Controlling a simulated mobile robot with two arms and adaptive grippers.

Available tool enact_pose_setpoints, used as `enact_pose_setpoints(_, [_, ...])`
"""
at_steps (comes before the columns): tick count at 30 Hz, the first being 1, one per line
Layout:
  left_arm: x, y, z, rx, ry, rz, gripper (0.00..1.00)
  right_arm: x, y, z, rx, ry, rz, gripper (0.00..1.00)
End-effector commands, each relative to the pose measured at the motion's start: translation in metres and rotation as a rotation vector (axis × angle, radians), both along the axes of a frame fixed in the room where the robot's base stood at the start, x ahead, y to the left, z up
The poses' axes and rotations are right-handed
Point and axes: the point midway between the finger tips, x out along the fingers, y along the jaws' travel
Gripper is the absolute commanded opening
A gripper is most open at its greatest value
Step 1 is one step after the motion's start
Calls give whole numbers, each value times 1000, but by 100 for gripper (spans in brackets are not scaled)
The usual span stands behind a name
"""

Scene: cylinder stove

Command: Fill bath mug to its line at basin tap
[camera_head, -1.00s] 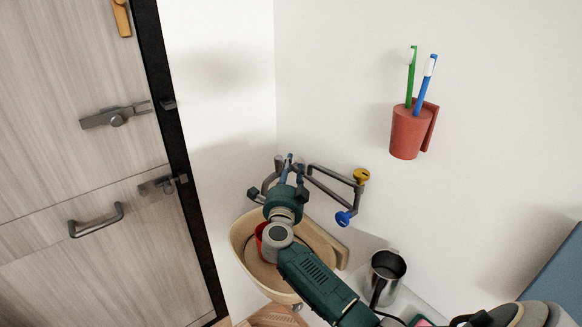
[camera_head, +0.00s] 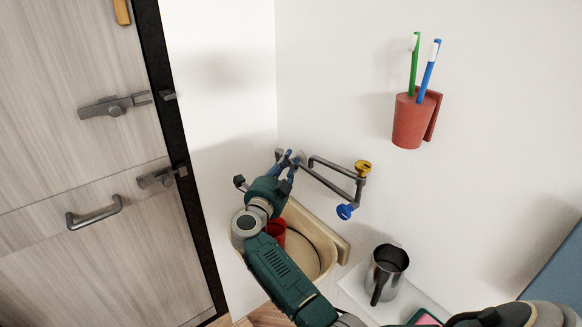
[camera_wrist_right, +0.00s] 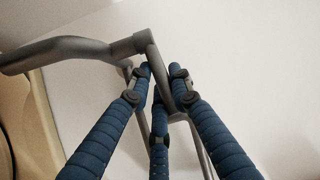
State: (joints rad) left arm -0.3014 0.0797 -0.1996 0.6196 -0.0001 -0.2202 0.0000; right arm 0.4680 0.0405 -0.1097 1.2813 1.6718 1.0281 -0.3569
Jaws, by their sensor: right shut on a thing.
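The tap's grey pipework (camera_head: 330,170) is on the wall above the beige basin (camera_head: 325,232), with a yellow knob (camera_head: 363,168) and a blue knob (camera_head: 345,211). My right gripper (camera_head: 290,158) is shut on the grey tap pipe near the spout. In the right wrist view its blue fingers (camera_wrist_right: 160,82) close in around the grey pipe (camera_wrist_right: 75,48). A red mug (camera_head: 277,232) stands in the basin, partly hidden by my right arm. Its inside and any line cannot be seen. My left gripper is not in view.
A steel mug (camera_head: 388,268) stands on the white ledge (camera_head: 352,284) right of the basin. A red wall cup (camera_head: 410,120) holds two toothbrushes above. A wooden door (camera_head: 80,170) is at the left. A blue panel (camera_head: 555,270) is at the right edge.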

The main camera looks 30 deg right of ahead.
Motion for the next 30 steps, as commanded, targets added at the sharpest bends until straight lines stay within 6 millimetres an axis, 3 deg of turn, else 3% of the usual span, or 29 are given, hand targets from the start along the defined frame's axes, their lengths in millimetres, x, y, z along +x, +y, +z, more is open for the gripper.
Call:
enact_pose_setpoints(1, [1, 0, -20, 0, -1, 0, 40, 3, 5, -10, 9, -6, -45, 0])
enact_pose_setpoints(6, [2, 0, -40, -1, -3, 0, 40, 3, 9, -6, 4, -4, -148, 0])
enact_pose_setpoints(20, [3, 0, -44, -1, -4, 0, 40, 2, 12, 0, 1, -1, -189, 0])
enact_pose_setpoints(21, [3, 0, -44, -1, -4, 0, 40, 2, 12, 0, 1, 0, -189, 26])
enact_pose_setpoints(22, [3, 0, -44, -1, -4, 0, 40, 2, 12, 0, 1, 0, -189, 29])
enact_pose_setpoints(30, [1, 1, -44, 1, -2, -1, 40, 2, 12, 0, 0, -1, -188, 29])
